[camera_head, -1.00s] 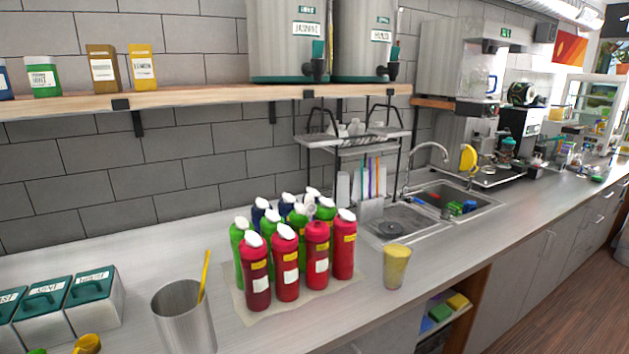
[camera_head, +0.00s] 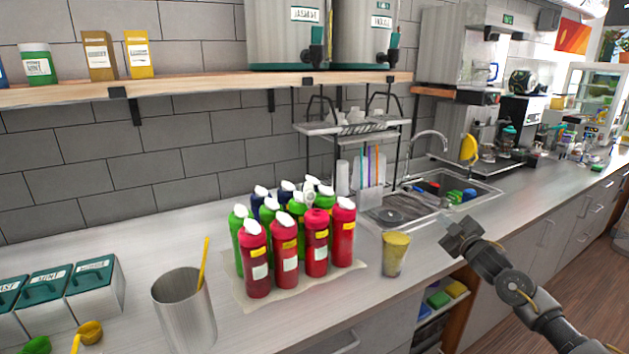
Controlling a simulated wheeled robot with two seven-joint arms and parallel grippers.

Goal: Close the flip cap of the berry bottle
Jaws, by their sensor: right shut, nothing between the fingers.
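Several red bottles stand in the front of a bottle cluster on the counter. One red bottle (camera_head: 316,252) shows a bare red top, and a white cap piece (camera_head: 311,184) stands up behind it, so its flip cap looks open. The red bottles beside it, such as the one at the right (camera_head: 343,240), have white caps down on top. The labels are too small to read, so I cannot tell which is berry. My right gripper (camera_head: 458,234) is shut and empty, right of the bottles and beyond the yellow cup, apart from everything. My left gripper is not in view.
A yellow cup (camera_head: 395,254) stands between the bottles and my right gripper. Green and dark blue bottles crowd behind the red ones on a paper mat (camera_head: 240,291). A metal cup (camera_head: 186,315) with a yellow stick is at the front left. A sink (camera_head: 475,190) lies behind right.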

